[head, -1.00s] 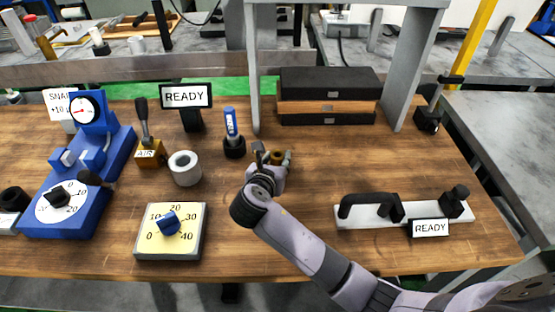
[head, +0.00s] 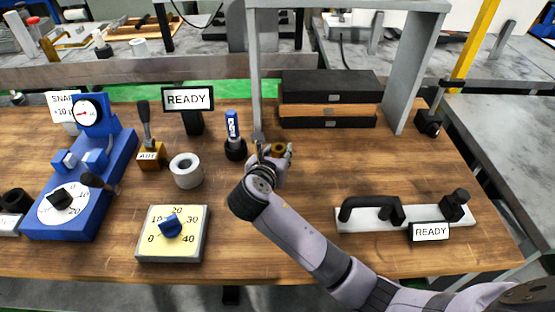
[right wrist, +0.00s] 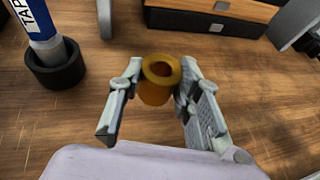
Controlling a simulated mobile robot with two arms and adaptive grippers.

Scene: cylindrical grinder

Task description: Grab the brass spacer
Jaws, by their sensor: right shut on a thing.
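The brass spacer (head: 279,148) is a short golden ring with a hole through it. In the right wrist view the spacer (right wrist: 160,78) stands upright between the two fingers of my right gripper (right wrist: 161,72), its open top showing. In the head view my right gripper (head: 273,150) is shut on the spacer, in front of the dark box stack. Part of the spacer is hidden by the fingers and hand. I cannot tell clearly whether its bottom touches the table. My left gripper is not in view.
A blue-and-white bottle-like tool in a black ring (head: 234,148) stands just left of the gripper. A grey ring (head: 186,170) and a yellow dial block (head: 172,234) lie further left. Stacked boxes (head: 329,86) and a grey frame post (head: 254,65) are behind.

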